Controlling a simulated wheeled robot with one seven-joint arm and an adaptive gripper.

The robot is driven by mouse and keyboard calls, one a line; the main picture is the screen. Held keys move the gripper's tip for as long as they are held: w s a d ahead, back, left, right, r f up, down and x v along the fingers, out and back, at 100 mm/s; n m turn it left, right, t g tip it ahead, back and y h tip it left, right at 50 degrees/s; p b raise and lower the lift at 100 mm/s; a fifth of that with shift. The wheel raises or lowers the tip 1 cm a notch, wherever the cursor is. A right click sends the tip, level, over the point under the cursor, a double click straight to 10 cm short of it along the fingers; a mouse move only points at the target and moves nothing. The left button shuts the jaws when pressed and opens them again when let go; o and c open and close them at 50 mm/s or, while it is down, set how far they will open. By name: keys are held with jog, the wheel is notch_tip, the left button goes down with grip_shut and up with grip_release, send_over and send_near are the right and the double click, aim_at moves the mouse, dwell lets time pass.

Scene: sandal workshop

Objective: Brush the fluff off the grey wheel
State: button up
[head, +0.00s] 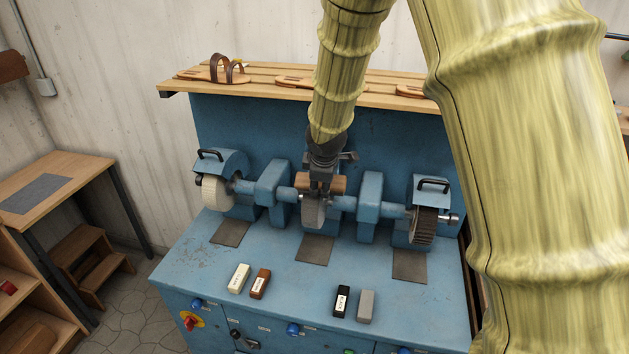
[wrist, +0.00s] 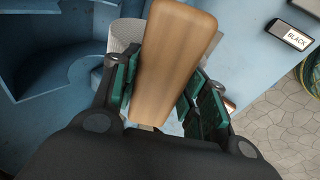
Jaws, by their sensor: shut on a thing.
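The grey wheel (head: 313,213) is the middle wheel on the blue machine. My gripper (head: 322,172) is right above it, shut on a wooden block that looks like the back of a brush (head: 335,184). In the wrist view the wooden back (wrist: 172,60) sits between the green finger pads of my gripper (wrist: 170,95). Part of a pale wheel (wrist: 124,37) shows behind it, beside the left finger. The brush is at the top of the grey wheel; I cannot tell whether they touch. The brush's underside is hidden, and no fluff can be made out.
A pale wheel (head: 214,192) sits at the left and a dark ribbed wheel (head: 423,225) at the right, both under blue guards. Several small bars, one black (head: 341,301), lie on the machine's front top. A slatted shelf (head: 179,88) with sandals runs behind.

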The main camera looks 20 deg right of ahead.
aim_at(300, 177)
jog(key=shift+s+d, duration=0.2)
jog(key=shift+d, duration=0.05)
jog(key=shift+w+a+p, duration=0.3)
jog(key=shift+w+a, duration=0.25)
jog(key=shift+a, duration=0.3)
jog(key=shift+w+a+p, duration=0.25)
jog(key=shift+w+a, duration=0.35)
jog(key=shift+a, duration=0.25)
jog(key=shift+w+a+p, duration=0.3)
jog(key=shift+w+a, duration=0.25)
jog(key=shift+a, duration=0.3)
jog(key=shift+s+a+r+p, duration=0.15)
jog(key=shift+r+p, duration=0.4)
jog(key=shift+r, duration=0.1)
jog(key=shift+a+p+v, duration=0.15)
jog(key=shift+p+v, duration=0.45)
jog(key=shift+v, duration=0.5)
jog(key=shift+a+p+v, duration=0.15)
jog(key=shift+p+v, duration=0.4)
jog(key=shift+v, duration=0.55)
jog(key=shift+a+p+v, duration=0.25)
jog(key=shift+p+v, duration=0.2)
jog(key=shift+v, duration=1.05)
